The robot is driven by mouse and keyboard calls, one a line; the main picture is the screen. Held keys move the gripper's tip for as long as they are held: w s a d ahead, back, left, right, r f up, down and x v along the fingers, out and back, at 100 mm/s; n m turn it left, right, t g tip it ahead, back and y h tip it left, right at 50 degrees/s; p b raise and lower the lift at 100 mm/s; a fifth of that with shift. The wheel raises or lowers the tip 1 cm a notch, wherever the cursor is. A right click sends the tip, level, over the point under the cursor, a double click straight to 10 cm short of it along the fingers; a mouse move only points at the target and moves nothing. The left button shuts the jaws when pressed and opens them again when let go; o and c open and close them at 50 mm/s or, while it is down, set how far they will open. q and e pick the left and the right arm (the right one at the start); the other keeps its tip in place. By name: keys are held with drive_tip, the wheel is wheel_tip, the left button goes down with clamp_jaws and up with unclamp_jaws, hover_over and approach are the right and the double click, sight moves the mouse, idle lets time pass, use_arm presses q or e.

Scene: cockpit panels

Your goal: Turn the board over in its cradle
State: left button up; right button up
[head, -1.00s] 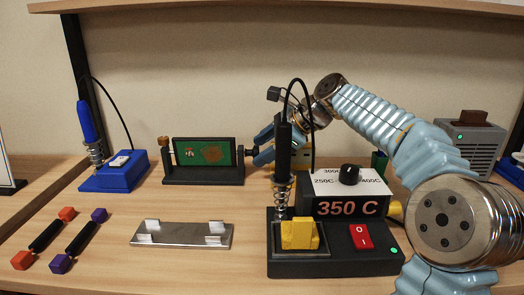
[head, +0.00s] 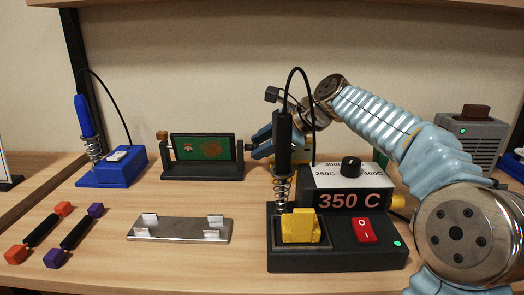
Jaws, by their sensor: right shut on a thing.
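The green board (head: 203,147), in a dark frame, sits in a black cradle (head: 202,173) at the back, left of centre. Its face shows a brownish round patch and a small red-and-white part at its left. It leans slightly from upright. A dark knob (head: 245,148) is at the cradle's right end. My right gripper (head: 257,142) comes from the right and is shut on this knob; the soldering iron partly hides the wrist behind it. My left gripper is not in view.
A soldering station (head: 338,260) with an upright iron (head: 283,140) stands in front of my right arm. A blue iron stand (head: 112,168) is left of the cradle. A metal plate (head: 180,230) and two rods with coloured ends lie in front. Bare table separates them.

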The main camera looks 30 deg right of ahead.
drive_tip(key=shift+s+a+f+n+t+h+b, duration=0.15)
drive_tip(key=shift+f+n+t+b, duration=0.15)
drive_tip(key=shift+b, duration=0.3)
drive_tip(key=shift+f+n+t+h+b, duration=0.2)
drive_tip(key=shift+t+b, duration=0.2)
drive_tip(key=shift+b, duration=0.2)
drive_tip(key=shift+r+t+b, duration=0.15)
drive_tip(key=shift+t+b, duration=0.15)
drive_tip(key=shift+b, duration=0.05)
drive_tip(key=shift+r, duration=0.15)
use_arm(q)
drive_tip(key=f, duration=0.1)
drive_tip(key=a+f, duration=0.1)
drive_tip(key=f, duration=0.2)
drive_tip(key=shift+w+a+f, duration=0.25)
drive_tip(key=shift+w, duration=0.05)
use_arm(e)
drive_tip(key=o, duration=1)
drive_tip(key=shift+o, duration=0.2)
drive_tip(key=shift+r, duration=0.1)
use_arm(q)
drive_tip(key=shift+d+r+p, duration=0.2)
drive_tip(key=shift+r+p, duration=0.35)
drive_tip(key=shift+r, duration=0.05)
use_arm(e)
drive_tip(key=v, duration=1.4)
